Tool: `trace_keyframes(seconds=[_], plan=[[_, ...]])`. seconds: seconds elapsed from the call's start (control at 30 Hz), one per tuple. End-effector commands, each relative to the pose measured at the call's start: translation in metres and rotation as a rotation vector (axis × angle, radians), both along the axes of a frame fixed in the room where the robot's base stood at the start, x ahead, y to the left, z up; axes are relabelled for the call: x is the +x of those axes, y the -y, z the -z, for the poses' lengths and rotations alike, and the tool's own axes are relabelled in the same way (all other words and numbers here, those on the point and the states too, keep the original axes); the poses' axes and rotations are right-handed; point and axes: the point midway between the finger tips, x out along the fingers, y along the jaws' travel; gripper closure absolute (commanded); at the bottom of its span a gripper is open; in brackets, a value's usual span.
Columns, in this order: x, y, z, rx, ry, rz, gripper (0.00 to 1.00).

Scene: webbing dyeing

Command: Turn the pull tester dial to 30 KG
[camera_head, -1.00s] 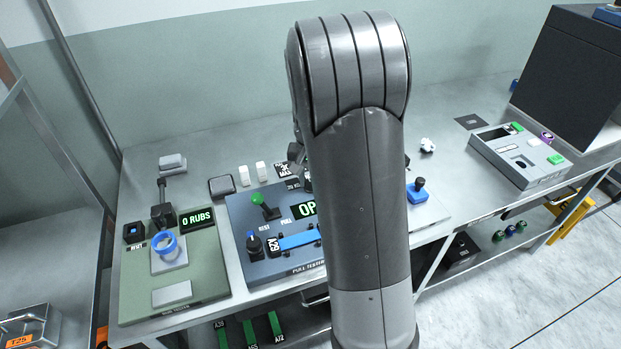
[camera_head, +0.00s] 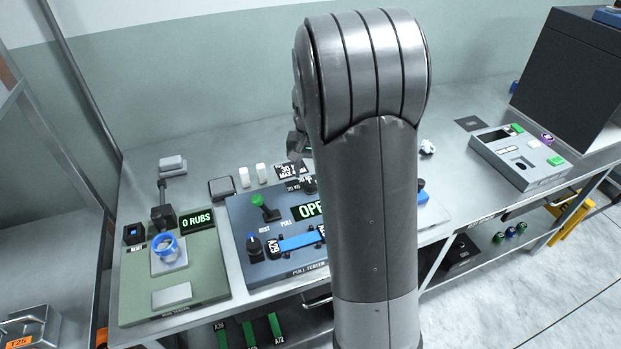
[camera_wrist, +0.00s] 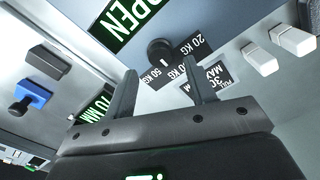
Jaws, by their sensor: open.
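The pull tester (camera_head: 236,215) is a blue-grey panel on the bench, partly hidden behind my arm in the head view. Its black round dial (camera_wrist: 157,50) has a small white mark, with 20 KG, 30 KG and 50 KG labels around its lower side in the wrist view. The mark faces the gripper side, around the 50 and 30 labels; I cannot tell exactly which. The dial also shows in the head view (camera_head: 309,186), beside my arm. My gripper (camera_wrist: 160,66) is open, its two fingertips apart on either side of the dial's near edge, not closed on it.
A green OPEN display (camera_wrist: 125,20) and a PULL 30 MAX card (camera_wrist: 212,78) lie close to the dial. White blocks (camera_wrist: 278,48) stand beyond. A rub tester (camera_head: 205,265) stands left.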

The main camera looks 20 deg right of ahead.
Motion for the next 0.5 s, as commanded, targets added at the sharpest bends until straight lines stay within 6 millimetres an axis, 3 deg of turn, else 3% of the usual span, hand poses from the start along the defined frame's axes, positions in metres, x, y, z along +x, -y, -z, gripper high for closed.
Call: trace_keyframes(seconds=[0.2,0.5], plan=[[0.001,0.000,-0.045,0.000,0.004,0.000,0.49],[0.000,0.000,-0.069,0.000,0.001,0.000,0.49]])
